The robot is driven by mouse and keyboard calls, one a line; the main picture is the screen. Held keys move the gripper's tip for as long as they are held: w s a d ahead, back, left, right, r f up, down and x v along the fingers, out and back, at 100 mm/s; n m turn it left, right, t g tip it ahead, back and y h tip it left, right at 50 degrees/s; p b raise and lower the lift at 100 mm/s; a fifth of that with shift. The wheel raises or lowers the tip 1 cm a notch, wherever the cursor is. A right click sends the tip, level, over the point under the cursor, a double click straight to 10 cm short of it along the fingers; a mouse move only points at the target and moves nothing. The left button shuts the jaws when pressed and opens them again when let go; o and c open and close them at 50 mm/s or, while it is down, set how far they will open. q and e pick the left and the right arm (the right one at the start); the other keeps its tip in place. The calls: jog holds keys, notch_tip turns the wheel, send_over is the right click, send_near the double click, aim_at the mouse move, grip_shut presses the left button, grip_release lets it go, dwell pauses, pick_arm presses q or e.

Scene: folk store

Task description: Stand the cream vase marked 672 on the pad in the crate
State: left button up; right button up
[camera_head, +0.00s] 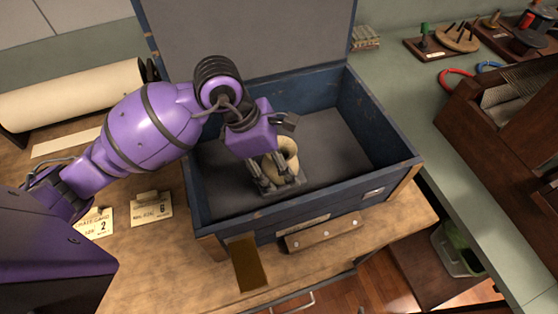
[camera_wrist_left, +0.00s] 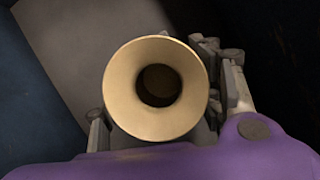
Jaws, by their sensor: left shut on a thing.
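The cream vase (camera_head: 291,149) is inside the blue crate (camera_head: 384,116), toward its front wall. My left gripper (camera_head: 278,172) reaches down into the crate and is shut on the vase. In the left wrist view the vase's flared round mouth (camera_wrist_left: 122,88) faces the camera, with the gripper's fingers (camera_wrist_left: 160,120) on both sides. The vase looks roughly upright. A small dark grey pad (camera_head: 297,188) shows at the vase's foot; I cannot tell whether the vase touches it. The number on the vase is not visible. My right gripper is not in view.
The crate's lid (camera_head: 265,35) stands open at the back. The crate floor (camera_head: 345,150) right of the vase is clear. Tags (camera_head: 152,208) and a paper roll (camera_head: 75,95) lie at left. A dark wooden rack (camera_head: 500,130) stands at right.

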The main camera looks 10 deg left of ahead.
pick_arm(q)
jog(key=shift+w, duration=0.1)
jog(key=shift+f, duration=0.2)
jog(key=o, duration=1.4)
jog(key=shift+r, duration=0.1)
jog(key=shift+c, duration=0.2)
jog(key=v, duration=1.2)
jog(key=shift+r, duration=0.15)
